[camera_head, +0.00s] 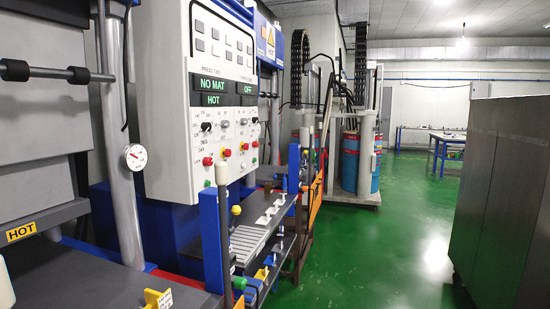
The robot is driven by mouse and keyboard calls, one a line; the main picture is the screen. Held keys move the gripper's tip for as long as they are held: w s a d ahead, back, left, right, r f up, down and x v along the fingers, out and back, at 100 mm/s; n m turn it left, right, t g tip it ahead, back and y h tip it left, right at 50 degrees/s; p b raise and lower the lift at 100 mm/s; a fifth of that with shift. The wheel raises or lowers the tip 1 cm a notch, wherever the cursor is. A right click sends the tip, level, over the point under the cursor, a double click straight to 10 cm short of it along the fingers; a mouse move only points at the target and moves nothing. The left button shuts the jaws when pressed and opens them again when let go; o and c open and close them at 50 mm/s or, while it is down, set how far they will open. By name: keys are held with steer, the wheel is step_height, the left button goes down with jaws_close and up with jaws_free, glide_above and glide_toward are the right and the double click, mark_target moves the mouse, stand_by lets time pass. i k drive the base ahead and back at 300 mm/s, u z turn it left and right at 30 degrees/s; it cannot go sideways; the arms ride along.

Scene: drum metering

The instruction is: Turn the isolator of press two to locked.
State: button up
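A pale grey control cabinet (165,110) stands left of centre, with small heading text that seems to read press two above its left displays. Its lit displays read "NO MAT" (212,86), "HOT" (211,99) and "OFF" (247,88). My gripper is not in view.
A press with a yellow "HOT" sign (21,232) and a dial gauge (135,157) fills the left. A rack (262,235) with handled parts stands before the cabinet. Blue drums (350,162) stand behind. A dark cabinet (505,190) is at right; green floor (380,250) lies clear between.

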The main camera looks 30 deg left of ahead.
mark_target(206, 162)
steer(key=z, duration=0.1)
steer(key=i, duration=0.9)
steer(key=u, duration=0.6)
steer(key=i, duration=0.85)
steer(key=u, duration=1.15)
steer(key=i, duration=0.2)
steer(key=u, duration=0.05)
